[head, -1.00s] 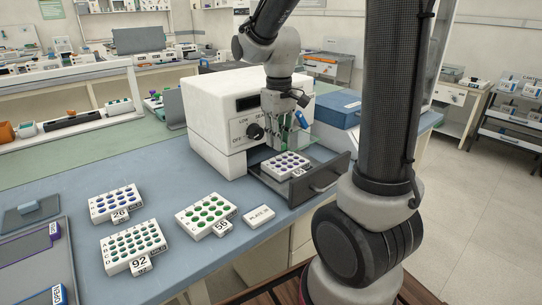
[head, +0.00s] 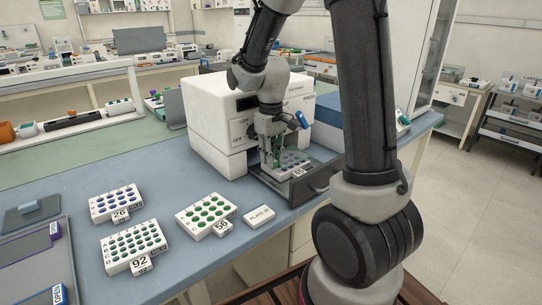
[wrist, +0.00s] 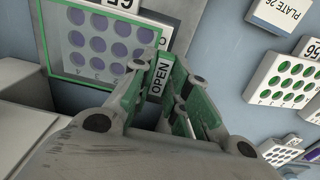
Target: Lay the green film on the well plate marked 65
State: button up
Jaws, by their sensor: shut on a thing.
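The well plate marked 65 (head: 299,170) sits in the open drawer of the white machine; its number is partly cut off in the wrist view (wrist: 122,3). The green film (wrist: 47,38), a clear sheet with a green border, lies over the plate's wells in the wrist view and tints them in the head view. My gripper (wrist: 160,72) is shut on the film's tab marked OPEN, at one edge of the plate. I cannot tell whether the film touches the plate.
The white machine (head: 215,112) stands behind the drawer (head: 322,180). Plates marked 26 (head: 108,205), 56 (head: 190,219) and 92 (head: 122,246) and a plate label block (head: 258,216) lie on the blue bench. A grey tray (head: 28,268) is at the left.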

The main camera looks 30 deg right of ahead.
jog(key=shift+s+f, duration=0.25)
jog(key=shift+f, duration=0.35)
jog(key=o, duration=0.7)
jog(key=shift+s+f, duration=0.1)
jog(key=shift+o, duration=0.2)
notch_tip(320, 180, up, 13)
jog(key=s+r+m+t, duration=0.1)
jog(key=s+t, duration=0.1)
jog(key=s, duration=0.7)
jog(key=s+d+r+m+t, duration=0.1)
jog(key=s+r+t, duration=0.1)
jog(key=s, duration=0.8)
jog(key=shift+d+r, duration=0.25)
jog(key=shift+d, duration=0.05)
